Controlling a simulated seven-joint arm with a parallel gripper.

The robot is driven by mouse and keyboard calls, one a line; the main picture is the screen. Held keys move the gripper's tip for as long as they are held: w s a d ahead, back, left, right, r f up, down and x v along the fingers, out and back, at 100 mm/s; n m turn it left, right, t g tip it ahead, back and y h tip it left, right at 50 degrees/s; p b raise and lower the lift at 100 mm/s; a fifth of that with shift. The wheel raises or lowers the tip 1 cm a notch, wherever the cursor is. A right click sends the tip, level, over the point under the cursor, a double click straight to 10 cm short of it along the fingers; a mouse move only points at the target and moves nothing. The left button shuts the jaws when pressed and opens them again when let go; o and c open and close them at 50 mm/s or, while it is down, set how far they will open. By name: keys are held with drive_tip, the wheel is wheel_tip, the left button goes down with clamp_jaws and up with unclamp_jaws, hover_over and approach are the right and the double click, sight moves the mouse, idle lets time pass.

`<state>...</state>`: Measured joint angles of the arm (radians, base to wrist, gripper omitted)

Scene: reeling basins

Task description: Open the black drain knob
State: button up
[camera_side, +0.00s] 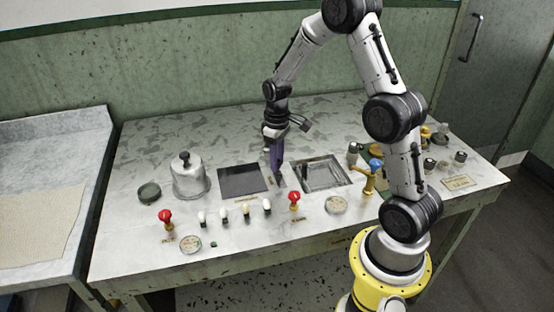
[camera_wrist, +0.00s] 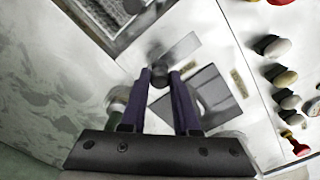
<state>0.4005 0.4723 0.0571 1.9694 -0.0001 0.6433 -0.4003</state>
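The black drain knob (camera_wrist: 158,76) is a small dark round knob at the end of a pale metal strip (camera_wrist: 182,54) in the wrist view. My gripper (camera_wrist: 160,77) points down with its two purple-blue fingers on either side of the knob. There is a gap between the fingers, and the knob fills most of it at the tips; I cannot tell whether they press on it. In the side view my gripper (camera_side: 279,184) reaches down to the strip between the two basins, and its fingers hide the knob there.
A dark square basin (camera_side: 243,180) lies left of my gripper and a metal-lined basin (camera_side: 345,182) lies right. A lidded metal pot (camera_side: 190,180), red knobs (camera_side: 165,216), pale knobs and a brass tap (camera_side: 368,184) stand around. The back of the counter is clear.

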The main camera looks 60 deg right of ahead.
clamp_jaws()
drive_tip(key=shift+r, duration=0.1)
idle(0.9)
